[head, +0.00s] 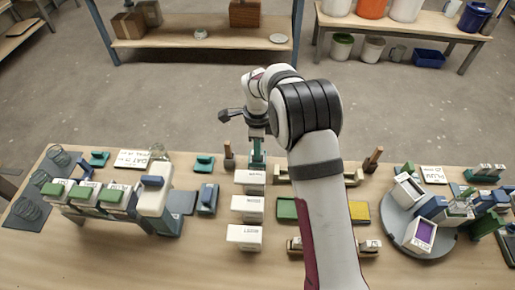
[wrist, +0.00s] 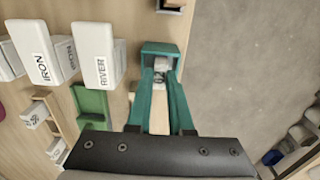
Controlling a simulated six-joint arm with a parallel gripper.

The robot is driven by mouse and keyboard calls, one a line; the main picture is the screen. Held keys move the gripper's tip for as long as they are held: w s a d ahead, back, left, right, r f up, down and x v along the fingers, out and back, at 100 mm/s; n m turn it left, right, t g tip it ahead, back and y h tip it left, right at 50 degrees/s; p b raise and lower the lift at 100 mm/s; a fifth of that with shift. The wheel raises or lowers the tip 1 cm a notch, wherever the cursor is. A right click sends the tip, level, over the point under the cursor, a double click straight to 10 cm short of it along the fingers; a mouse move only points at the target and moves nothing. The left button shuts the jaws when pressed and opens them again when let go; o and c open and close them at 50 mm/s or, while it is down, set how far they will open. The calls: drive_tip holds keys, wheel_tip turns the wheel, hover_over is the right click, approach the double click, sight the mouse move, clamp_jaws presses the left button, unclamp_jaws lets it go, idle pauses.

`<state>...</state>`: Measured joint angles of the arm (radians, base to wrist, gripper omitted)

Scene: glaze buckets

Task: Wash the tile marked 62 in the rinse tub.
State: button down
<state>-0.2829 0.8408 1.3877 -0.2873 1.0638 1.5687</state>
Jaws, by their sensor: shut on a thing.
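My gripper (head: 257,160) points down behind the row of white boxes at the table's far side. In the wrist view, its teal fingers (wrist: 160,78) are shut on a small pale piece with a dark mark (wrist: 160,70), which looks like a tile. I cannot read the mark, so I cannot tell whether it is 62. A teal, box-like shape (wrist: 161,48) shows right at the fingertips; I cannot tell whether the piece sits inside it. In the head view my arm hides part of this area. I cannot tell which container is the rinse tub.
White boxes, one labelled RIVER (wrist: 96,55) and one IRON (wrist: 38,58), stand beside my fingers. A green tray (head: 286,209) and a yellow tray (head: 360,211) flank my arm. A round grey stand (head: 396,232) holds containers at right. A loaded rack (head: 110,198) stands at left.

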drive_tip(key=shift+f, duration=0.3)
idle(3.2)
drive_tip(key=shift+r, duration=0.1)
drive_tip(key=shift+r, duration=2.9)
drive_tip(key=shift+r, duration=1.55)
